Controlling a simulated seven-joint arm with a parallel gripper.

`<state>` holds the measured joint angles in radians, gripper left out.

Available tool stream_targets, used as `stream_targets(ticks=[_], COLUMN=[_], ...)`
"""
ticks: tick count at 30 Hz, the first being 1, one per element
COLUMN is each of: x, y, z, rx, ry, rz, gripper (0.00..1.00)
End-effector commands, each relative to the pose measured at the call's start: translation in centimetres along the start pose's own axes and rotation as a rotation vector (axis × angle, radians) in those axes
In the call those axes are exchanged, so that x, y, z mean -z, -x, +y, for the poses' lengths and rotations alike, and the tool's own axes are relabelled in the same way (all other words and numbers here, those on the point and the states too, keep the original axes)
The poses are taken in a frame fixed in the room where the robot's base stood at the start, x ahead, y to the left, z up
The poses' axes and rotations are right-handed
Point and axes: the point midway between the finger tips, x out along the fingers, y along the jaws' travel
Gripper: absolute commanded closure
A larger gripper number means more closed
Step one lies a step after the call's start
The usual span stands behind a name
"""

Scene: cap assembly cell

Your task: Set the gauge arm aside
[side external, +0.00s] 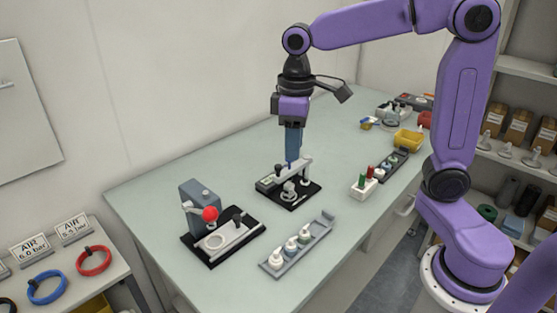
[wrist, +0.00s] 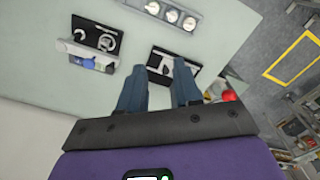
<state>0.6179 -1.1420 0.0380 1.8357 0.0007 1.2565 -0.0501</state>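In the side view, a pale bar, apparently the gauge arm (side external: 297,169), sits on a black-based fixture (side external: 300,200) at mid-table. My gripper (side external: 292,157) hangs fingers down and appears above this fixture in the side view. In the wrist view my gripper (wrist: 158,75) has its fingers apart, with a clear gap and nothing held. The bar lies left of both fingers there. The exact height cannot be told.
A press-like fixture with a red ball (side external: 210,214) stands to the left. A grey tray (side external: 325,224) with several white-topped bottles lies in front. A rack with red and green pieces (side external: 365,185) and a yellow bin (side external: 408,139) stand right.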

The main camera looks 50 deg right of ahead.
Motion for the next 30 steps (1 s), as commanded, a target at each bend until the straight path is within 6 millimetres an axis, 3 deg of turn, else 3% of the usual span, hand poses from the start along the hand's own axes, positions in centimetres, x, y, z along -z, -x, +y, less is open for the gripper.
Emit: stream_targets(ticks=[6, 13, 16, 22, 30], x=[4.0, 5.5, 5.6, 5.5, 5.4], y=[2.2, 3.7, 4.0, 3.2, -1.2], z=[6.4, 11.5, 12.6, 13.0, 12.9], rx=[-0.002, -0.002, -0.002, -0.001, -0.001], ry=[-0.182, -0.313, -0.341, -0.350, -0.349], rz=[-0.006, -0.010, -0.011, -0.014, -0.016], gripper=[0.67, 0.67, 0.67, 0.67, 0.67])
